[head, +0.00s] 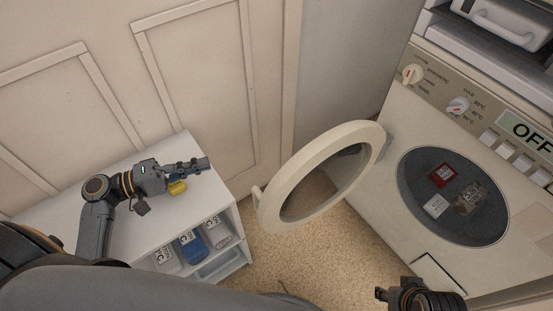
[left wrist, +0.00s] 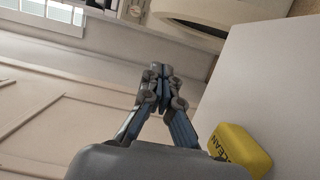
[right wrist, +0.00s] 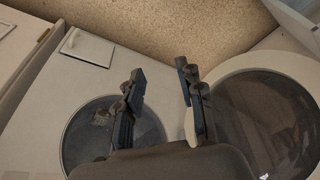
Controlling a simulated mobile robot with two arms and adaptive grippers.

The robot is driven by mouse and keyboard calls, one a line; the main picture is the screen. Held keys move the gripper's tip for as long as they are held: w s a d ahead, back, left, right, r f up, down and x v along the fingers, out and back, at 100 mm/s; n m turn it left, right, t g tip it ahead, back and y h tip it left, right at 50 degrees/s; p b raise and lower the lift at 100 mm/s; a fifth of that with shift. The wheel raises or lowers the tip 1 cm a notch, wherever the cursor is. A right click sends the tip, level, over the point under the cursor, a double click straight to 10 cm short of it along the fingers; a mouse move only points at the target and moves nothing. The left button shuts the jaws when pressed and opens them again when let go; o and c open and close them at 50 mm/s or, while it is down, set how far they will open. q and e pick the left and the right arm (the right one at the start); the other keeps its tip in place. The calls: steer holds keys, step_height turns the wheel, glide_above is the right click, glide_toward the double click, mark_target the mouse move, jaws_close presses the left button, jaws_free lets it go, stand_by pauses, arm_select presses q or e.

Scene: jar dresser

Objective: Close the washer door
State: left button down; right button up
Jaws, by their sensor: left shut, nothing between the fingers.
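The white washer (head: 375,155) stands at the right with its round door (head: 282,178) swung wide open to the left, leaving the dark drum opening (head: 415,190) uncovered. A red, a white and a brown item lie inside. A small handle sticks out at the door's free edge. My left gripper (head: 205,164) is shut and empty above the white shelf unit, left of the door and apart from it. My right gripper (head: 380,293) is only partly visible at the bottom edge; in the right wrist view (right wrist: 162,70) its fingers are apart and empty, with the drum opening and door (right wrist: 270,120) beyond.
The low white shelf unit (head: 75,190) stands at the left, with a yellow CLEAN item (head: 178,187) on top and labelled containers (head: 192,245) inside. A panelled wall (head: 200,90) is behind. Bare speckled floor (head: 275,258) lies between shelf and washer.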

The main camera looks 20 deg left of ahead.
arm_select(q)
steer(key=s+d+x, duration=0.2)
steer(key=s+x, duration=0.1)
steer(key=x, duration=1.4)
steer(key=shift+w+d, duration=0.15)
steer(key=shift+d, duration=0.3)
steer(key=shift+f, duration=0.1)
